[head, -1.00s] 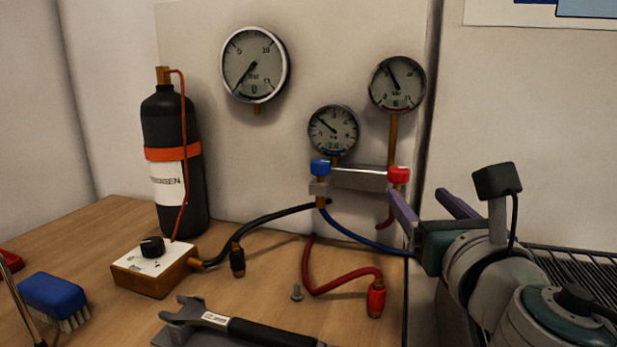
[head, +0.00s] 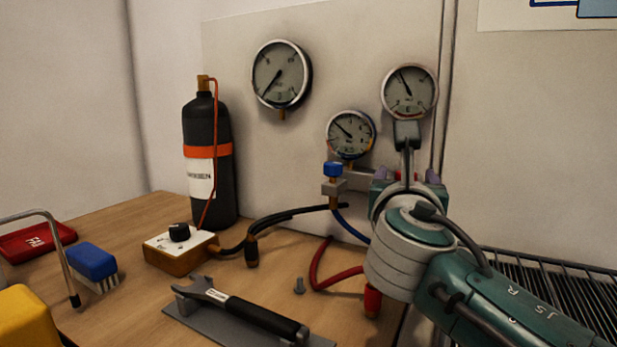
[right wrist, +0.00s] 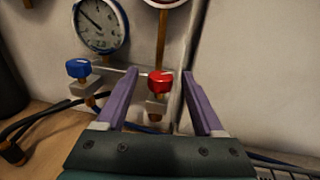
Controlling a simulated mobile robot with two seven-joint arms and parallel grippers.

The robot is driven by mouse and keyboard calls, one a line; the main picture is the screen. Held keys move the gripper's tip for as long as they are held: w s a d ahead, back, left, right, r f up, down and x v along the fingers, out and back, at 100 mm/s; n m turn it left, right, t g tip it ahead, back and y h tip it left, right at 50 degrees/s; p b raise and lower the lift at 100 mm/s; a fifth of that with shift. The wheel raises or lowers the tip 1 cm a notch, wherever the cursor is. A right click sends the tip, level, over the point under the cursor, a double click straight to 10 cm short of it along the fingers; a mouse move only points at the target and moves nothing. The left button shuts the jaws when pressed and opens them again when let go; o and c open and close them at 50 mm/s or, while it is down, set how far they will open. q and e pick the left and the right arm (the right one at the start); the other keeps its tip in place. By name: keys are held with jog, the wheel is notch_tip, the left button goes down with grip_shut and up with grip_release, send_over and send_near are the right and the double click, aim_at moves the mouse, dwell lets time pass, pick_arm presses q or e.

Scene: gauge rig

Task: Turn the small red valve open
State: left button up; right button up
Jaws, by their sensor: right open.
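The small red valve (right wrist: 160,82) sits on the manifold below a gauge. In the right wrist view it appears between the two purple fingers of my right gripper (right wrist: 160,74), which is open, with a gap on each side. Whether the fingers reach around the knob in depth I cannot tell. In the head view, my right wrist hides most of the red valve (head: 401,175) and of the fingers. My left gripper is not in view.
A blue valve (head: 333,169) is left of the red one, with a gauge (head: 351,134) above. A black cylinder (head: 209,160), control box (head: 180,251), wrench (head: 255,315) and red hose (head: 325,272) occupy the table. A wire rack (head: 555,275) is at right.

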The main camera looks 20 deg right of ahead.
jog(key=shift+w+d, duration=0.15)
jog(key=shift+d, duration=0.05)
grip_shut()
dwell(0.5)
